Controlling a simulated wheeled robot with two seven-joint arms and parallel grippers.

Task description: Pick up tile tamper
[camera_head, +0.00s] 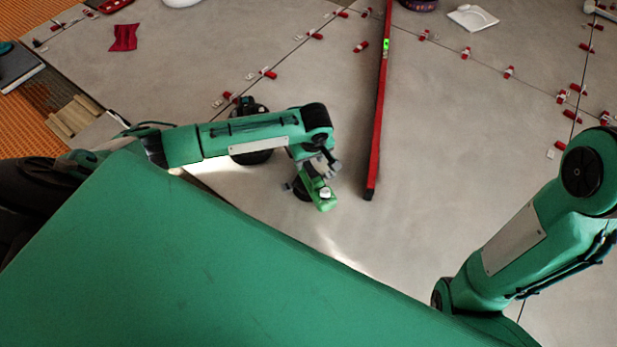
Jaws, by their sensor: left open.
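The tile tamper appears to be the green tool (321,196) with a pale knob on top and a dark round part beside it, on the large grey tiles near the middle. My left gripper (311,176) is right at the tool, with grey fingers on either side of its upper end. It is open; whether a finger touches the tool I cannot tell. My left wrist hides part of the tool. My right arm shows at the right edge, but its gripper is out of view.
A long red level (378,110) lies just right of the tool. A dark round object (252,154) is partly hidden behind my left forearm. Red clips (466,53) line the tile joints. A white square piece (473,17) lies at the back. Tile between level and right arm is clear.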

